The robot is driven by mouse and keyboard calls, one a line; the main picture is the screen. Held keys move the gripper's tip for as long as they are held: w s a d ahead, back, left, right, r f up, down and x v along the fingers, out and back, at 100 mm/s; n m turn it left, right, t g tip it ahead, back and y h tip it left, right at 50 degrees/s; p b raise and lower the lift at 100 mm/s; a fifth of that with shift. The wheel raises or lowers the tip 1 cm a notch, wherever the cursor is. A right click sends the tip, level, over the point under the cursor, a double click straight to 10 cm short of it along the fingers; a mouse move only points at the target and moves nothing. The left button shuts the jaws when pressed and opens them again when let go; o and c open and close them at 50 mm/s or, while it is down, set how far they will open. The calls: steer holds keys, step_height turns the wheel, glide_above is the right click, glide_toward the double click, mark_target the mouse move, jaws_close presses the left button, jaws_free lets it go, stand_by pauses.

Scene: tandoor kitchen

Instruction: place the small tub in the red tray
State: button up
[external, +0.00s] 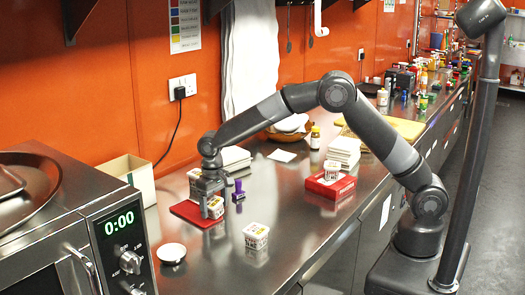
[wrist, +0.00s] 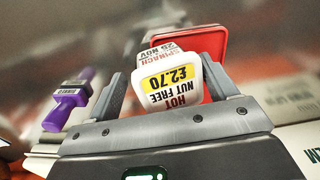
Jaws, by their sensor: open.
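The red tray (external: 186,211) lies flat on the steel counter below my gripper (external: 208,205). A small white tub (external: 216,207) with a printed label is at the tray, low by my fingers. In the wrist view a white tub (wrist: 172,80) with a yellow price label is between the fingertips of my gripper (wrist: 162,88), which is open. The red tray (wrist: 208,42) shows behind it. Another white tub (external: 194,175) shows partly behind my gripper; its support is hidden. A further tub (external: 256,236) stands on the bare counter at the front.
A purple stamp-like object (external: 238,191) stands close right of the tray. A red box (external: 329,187) with a tub (external: 332,170) on it is farther right. A small white dish (external: 171,253) and the microwave (external: 115,235) are at the left front. The counter's front middle has free room.

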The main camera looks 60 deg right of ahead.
mark_target(214, 199)
step_height(214, 199, up, 12)
steer(key=s+d+r+t, duration=0.1)
steer(key=s+d+r, duration=0.4)
steer(key=d+r, duration=0.35)
steer(key=s+d+r+t, duration=0.2)
steer(key=s+d+r, duration=0.2)
steer(key=s+d, duration=0.5)
steer(key=s+d+f+t, duration=0.1)
steer(key=s+d, duration=0.4)
steer(key=s, duration=0.5)
steer(key=s+d+f+t, duration=0.1)
steer(key=s+d+f, duration=0.2)
steer(key=s, duration=0.8)
steer(key=shift+d+t, duration=0.3)
steer(key=shift+d, duration=0.95)
